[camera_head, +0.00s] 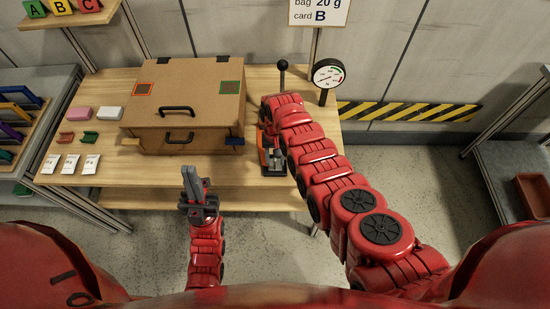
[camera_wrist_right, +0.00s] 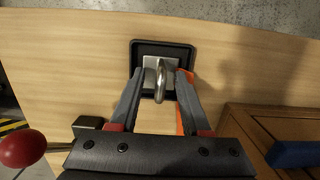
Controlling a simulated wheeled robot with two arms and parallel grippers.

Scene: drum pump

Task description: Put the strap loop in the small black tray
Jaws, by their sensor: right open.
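The small black tray (camera_wrist_right: 137,52) lies flat on the wooden table in the right wrist view. In the head view the tray (camera_head: 274,202) sits at the table's front edge. A silver plate with a curved metal ring (camera_wrist_right: 160,80) lies in the tray. My right gripper (camera_wrist_right: 158,80) is open, its two grey fingers on either side of the ring. An orange strip (camera_wrist_right: 180,118), possibly the strap loop, shows beside the right-hand finger. Whether it joins the metal ring I cannot tell. My left gripper (camera_head: 194,185) is in front of the table, apart from these objects; its finger gap is unclear.
A large brown box (camera_head: 200,90) with black handles stands left of my right arm. A gauge (camera_head: 328,74) and a black-knobbed lever (camera_head: 283,66) stand behind that arm. Pink and white blocks and small cards lie at the table's left. A red knob (camera_wrist_right: 22,150) is near my right wrist.

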